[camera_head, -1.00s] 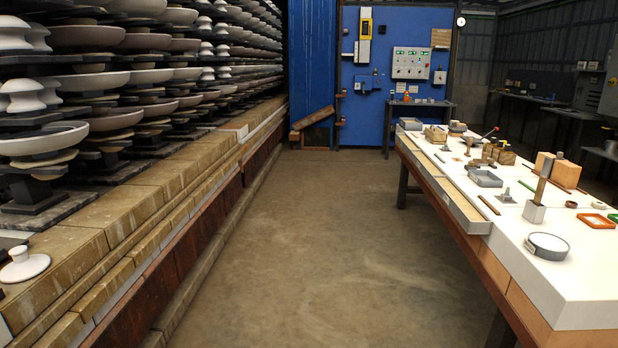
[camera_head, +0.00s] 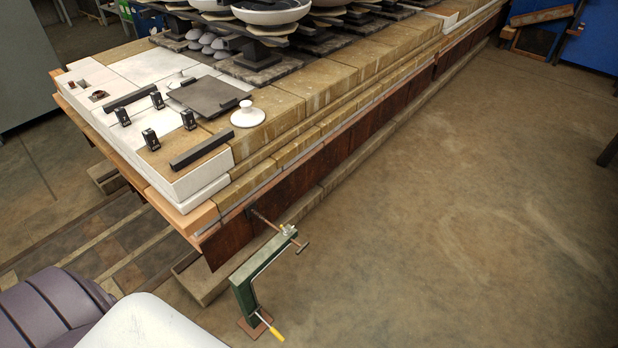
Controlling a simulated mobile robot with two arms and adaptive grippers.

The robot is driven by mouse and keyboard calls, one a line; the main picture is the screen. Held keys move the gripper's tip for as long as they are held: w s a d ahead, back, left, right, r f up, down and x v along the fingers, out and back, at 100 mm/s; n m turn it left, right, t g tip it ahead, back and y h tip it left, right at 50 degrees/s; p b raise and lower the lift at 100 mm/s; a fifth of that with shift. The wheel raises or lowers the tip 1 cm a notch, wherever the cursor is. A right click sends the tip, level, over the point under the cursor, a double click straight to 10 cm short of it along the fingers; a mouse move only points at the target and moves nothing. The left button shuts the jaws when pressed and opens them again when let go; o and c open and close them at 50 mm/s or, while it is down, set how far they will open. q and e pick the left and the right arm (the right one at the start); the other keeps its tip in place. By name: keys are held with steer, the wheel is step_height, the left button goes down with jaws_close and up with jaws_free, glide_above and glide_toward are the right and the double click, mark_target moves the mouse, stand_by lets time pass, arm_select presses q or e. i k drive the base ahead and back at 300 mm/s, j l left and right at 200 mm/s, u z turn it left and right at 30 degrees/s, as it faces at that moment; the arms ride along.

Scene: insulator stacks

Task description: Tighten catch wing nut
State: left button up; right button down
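A green bracket-like catch (camera_head: 243,295) stands low beside the end of the kiln car, on a small rust-brown plate (camera_head: 255,326). A thin rod runs from the car's side to the top of the catch. A small pale fitting (camera_head: 288,230) sits at the top, beside a short brown crossbar (camera_head: 302,247); it may be the wing nut, but it is too small to tell. A lever with a yellow handle (camera_head: 272,329) sticks out near the bottom. Neither of my grippers is in view.
The kiln car's deck carries a dark square plate (camera_head: 209,96), a white knob-shaped piece (camera_head: 248,114), several small black blocks and stacks of bowls (camera_head: 272,11). Brown floor (camera_head: 420,220) is clear to the right. Rails (camera_head: 105,235) run at the left. Parts of my body fill the bottom left.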

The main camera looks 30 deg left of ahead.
mark_target(286, 232)
steer(key=u, duration=0.95)
